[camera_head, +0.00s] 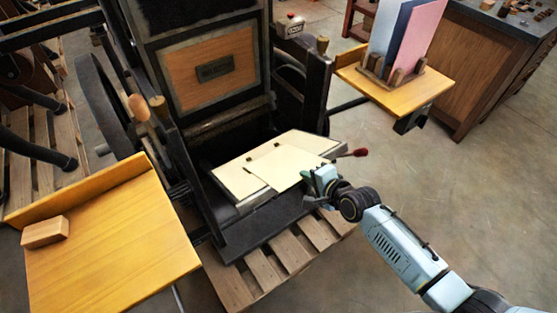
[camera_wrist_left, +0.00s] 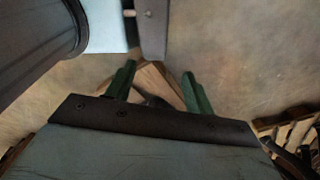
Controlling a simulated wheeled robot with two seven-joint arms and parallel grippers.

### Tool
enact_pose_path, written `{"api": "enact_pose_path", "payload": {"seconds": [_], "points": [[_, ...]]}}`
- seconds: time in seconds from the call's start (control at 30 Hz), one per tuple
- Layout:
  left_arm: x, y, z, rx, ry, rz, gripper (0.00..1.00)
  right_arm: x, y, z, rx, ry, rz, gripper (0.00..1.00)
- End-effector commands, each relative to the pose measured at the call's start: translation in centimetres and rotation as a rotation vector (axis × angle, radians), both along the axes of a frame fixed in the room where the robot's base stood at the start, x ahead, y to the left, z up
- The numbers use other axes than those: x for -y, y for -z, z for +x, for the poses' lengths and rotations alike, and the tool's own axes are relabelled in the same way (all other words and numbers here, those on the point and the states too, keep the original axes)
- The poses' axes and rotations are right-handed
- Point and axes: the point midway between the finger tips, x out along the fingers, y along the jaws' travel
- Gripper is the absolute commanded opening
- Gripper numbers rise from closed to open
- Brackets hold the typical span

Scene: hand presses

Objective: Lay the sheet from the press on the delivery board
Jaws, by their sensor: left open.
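The cream sheet (camera_head: 281,166) lies at a slant over the bed (camera_head: 236,180) of the dark press, its near corner close to the bed's front edge. My right gripper (camera_head: 309,182) is at the sheet's right edge, its fingers touching or very near it; whether they close on it is too small to tell. A yellow wooden board (camera_head: 115,240), probably the delivery board, stands at the left, with a wooden block (camera_head: 45,231) on it. My left gripper (camera_wrist_left: 157,85) shows only in the left wrist view, its green fingers apart and nothing between them.
The press frame (camera_head: 188,165) rises behind the bed, and a red-knobbed lever (camera_head: 359,152) sticks out at the right. A second yellow board (camera_head: 425,85) holds a rack with pink and blue sheets (camera_head: 416,38). A pallet (camera_head: 290,250) lies underneath.

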Motion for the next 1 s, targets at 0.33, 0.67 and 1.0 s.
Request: {"api": "enact_pose_path", "payload": {"seconds": [0.33,0.67,1.0], "points": [[0.0,-1.4,0.1,0.002,-0.001,-0.001,0.54,0.5,-1.0,-0.7,0.000,0.001,0.000,0.00],[0.0,-4.9,0.1,0.002,-0.001,-0.001,0.54,1.3,-3.8,-1.9,0.000,0.001,0.000,0.00],[0.0,-6.3,0.1,0.002,-0.001,-0.001,0.54,1.8,-4.9,-2.6,0.001,0.001,0.000,0.00]]}}
